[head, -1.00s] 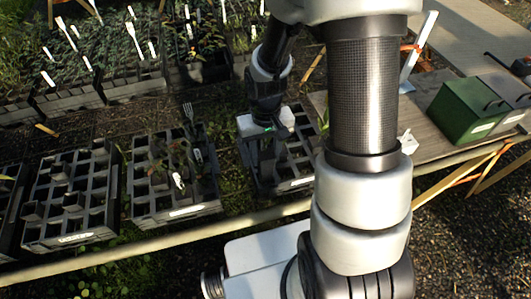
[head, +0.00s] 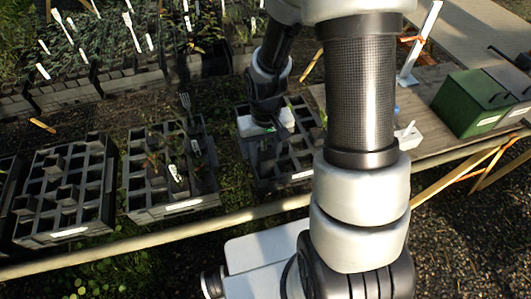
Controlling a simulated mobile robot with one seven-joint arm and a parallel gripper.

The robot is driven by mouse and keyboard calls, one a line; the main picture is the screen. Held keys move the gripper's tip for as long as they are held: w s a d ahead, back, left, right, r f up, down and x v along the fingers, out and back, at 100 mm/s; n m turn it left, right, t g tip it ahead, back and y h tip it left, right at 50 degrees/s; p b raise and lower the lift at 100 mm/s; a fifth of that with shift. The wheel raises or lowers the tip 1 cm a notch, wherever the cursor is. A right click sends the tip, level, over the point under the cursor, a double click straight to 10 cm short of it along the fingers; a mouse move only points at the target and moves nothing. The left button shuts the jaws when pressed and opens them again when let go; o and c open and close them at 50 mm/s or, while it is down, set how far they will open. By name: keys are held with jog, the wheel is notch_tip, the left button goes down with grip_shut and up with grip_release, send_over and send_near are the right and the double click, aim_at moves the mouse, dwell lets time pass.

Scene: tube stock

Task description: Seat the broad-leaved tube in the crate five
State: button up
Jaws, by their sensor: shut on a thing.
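My gripper (head: 268,145) is over the right-hand black cell crate (head: 302,178), at its back left part. It is shut on a dark tube, which is mostly hidden by the gripper's fingers and wrist. A little green shows beside the gripper, but the leaf shape is too small to tell. I cannot tell whether the tube's lower end is inside a cell or above it. The crate has a white front label that is too small to read, so I cannot tell which crate is five. Many of its visible cells look empty.
The middle crate (head: 180,205) holds several plants with white tags and a dark fork-like tool. The left crate (head: 52,234) shows mostly empty cells. Planted trays stand behind. A green box (head: 468,110) and white post (head: 420,45) are on the bench at right. A rail runs in front.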

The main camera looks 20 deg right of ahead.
aim_at(266, 167)
jog(key=shift+f+b, duration=1.95)
jog(key=shift+f, duration=0.5)
jog(key=shift+s+f+b, duration=0.25)
jog(key=shift+f+b, duration=0.05)
jog(key=shift+f, duration=0.1)
jog(key=o, duration=1.2)
jog(key=shift+c, duration=0.2)
jog(key=shift+o, duration=0.5)
notch_tip(266, 167, up, 18)
jog(key=p, duration=0.3)
jog(key=shift+w+r, duration=0.1)
